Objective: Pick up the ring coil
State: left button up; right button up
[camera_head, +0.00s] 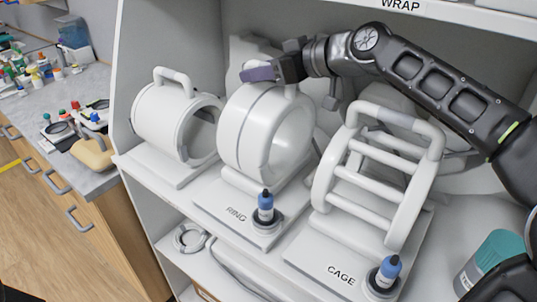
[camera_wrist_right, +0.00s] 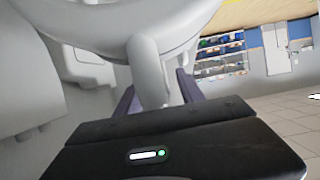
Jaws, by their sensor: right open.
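The ring coil (camera_head: 238,130) is a thick white ring standing upright on a shelf base labelled RING, in the middle of the head view. My right gripper (camera_head: 262,73) is at its top, over the handle, and hides most of that handle. In the right wrist view, the coil's white handle (camera_wrist_right: 148,70) passes between the two purple fingers of my right gripper (camera_wrist_right: 155,92). The fingers are apart, and the right one shows a gap to the handle. The curved coil body (camera_wrist_right: 100,20) fills the top of that view. My left gripper is not in view.
A white cylinder coil (camera_head: 165,115) with a handle stands left of the ring. The barred cage coil (camera_head: 385,165) stands close on the right. An upper shelf edge (camera_head: 470,14) overhangs behind my arm.

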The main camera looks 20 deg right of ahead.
dwell(0.4)
grip_shut()
dwell(1.2)
jog(key=shift+r, duration=0.2)
